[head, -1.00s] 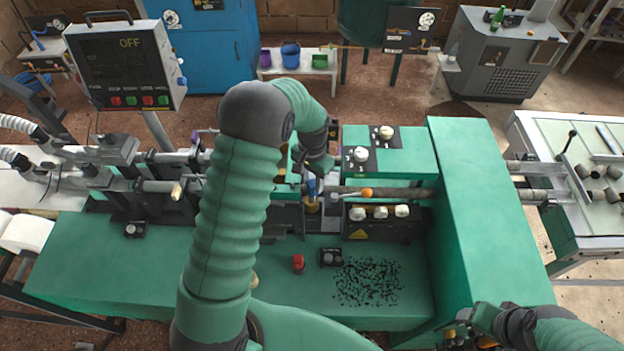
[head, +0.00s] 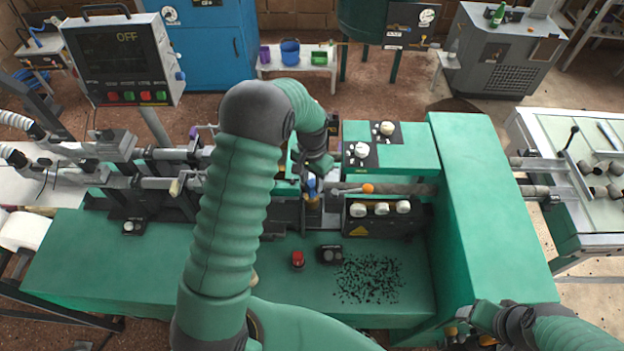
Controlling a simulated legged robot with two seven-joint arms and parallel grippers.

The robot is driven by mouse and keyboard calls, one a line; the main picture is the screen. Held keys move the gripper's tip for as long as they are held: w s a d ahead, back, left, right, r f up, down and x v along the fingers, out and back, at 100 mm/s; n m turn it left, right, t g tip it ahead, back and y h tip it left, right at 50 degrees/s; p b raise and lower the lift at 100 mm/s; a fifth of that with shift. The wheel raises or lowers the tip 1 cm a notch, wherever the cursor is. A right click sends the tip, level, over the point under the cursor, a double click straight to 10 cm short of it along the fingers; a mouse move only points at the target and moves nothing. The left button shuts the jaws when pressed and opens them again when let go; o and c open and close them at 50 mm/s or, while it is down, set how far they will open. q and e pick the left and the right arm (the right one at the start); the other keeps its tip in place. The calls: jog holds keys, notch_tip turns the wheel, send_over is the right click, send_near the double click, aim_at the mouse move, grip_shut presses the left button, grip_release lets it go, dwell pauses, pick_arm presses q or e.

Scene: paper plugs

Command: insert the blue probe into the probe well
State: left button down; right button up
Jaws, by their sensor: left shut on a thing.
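The blue probe (head: 311,187) stands about upright near the middle of the machine, only a small part of it showing. My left gripper (head: 312,178) is shut on it, reaching down from above. A yellowish part (head: 313,206) shows right below the probe; it seems to be at the probe well, but I cannot tell how deep the probe sits. My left arm hides much of the area to the left. My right gripper (head: 462,334) is low at the right edge of the machine, away from the probe; its jaws are too unclear to read.
A rod with an orange knob (head: 368,188) lies just right of the probe. A box with white knobs (head: 381,209) stands in front of it. A red button (head: 298,259) and black chips (head: 368,280) are on the green bench top. A control panel (head: 124,60) reads OFF.

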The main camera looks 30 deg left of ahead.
pick_arm(q)
jog(key=shift+f+b, duration=0.35)
jog(key=shift+f, duration=0.3)
jog(key=c, duration=1)
grip_release()
jog(key=shift+c, duration=0.2)
jog(key=shift+r, duration=0.15)
jog(key=shift+r+p, duration=0.7)
jog(key=shift+r, duration=0.1)
jog(key=shift+a+r+p, duration=0.1)
jog(key=shift+r+p, duration=1.35)
jog(key=shift+r, duration=0.35)
jog(key=shift+f, duration=0.1)
